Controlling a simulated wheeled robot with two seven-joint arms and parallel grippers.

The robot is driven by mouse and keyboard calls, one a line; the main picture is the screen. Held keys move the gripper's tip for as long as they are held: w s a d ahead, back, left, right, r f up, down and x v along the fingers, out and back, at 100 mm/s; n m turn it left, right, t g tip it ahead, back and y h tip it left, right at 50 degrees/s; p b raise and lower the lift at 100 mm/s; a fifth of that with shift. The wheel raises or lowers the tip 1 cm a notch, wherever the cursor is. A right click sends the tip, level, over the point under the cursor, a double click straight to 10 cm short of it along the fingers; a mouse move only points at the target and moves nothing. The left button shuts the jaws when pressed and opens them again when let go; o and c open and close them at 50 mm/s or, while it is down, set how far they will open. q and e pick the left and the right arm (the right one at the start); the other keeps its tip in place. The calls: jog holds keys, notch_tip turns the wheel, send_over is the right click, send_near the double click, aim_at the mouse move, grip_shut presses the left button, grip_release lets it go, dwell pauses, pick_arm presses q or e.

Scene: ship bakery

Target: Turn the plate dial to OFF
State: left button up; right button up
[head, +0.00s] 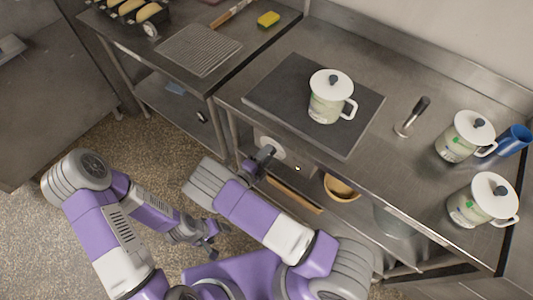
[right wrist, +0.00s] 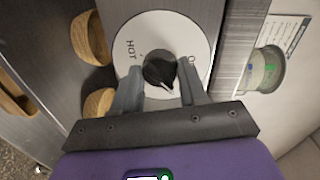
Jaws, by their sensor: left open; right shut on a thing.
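The plate dial is a black knob (right wrist: 160,70) on a white round face (right wrist: 147,22) marked HOT on the left; a marking on the right is partly hidden by a finger. The knob's light pointer mark points down and slightly right in the right wrist view. My right gripper (head: 268,155) is at the counter's front, its fingers (right wrist: 160,84) shut on the knob from both sides. The white face shows in the head view (head: 267,145). The dark plate (head: 275,90) lies above, bearing a lidded white mug (head: 325,106). My left gripper (head: 212,240) is open and empty, low over the floor.
Two more lidded mugs (head: 464,138) (head: 478,205), a blue cup (head: 515,140) and a dark-handled tool (head: 412,116) stand on the counter's right. A wooden bowl (head: 342,188) is on the shelf below. A sponge (head: 268,19) and a wire rack (head: 198,50) lie on the left counter.

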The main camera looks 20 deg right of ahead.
jog(key=shift+n+g+h+p, duration=0.3)
jog(key=shift+n, duration=4.2)
jog(key=o, duration=1.1)
jog(key=shift+c, duration=0.2)
jog(key=shift+a, duration=0.15)
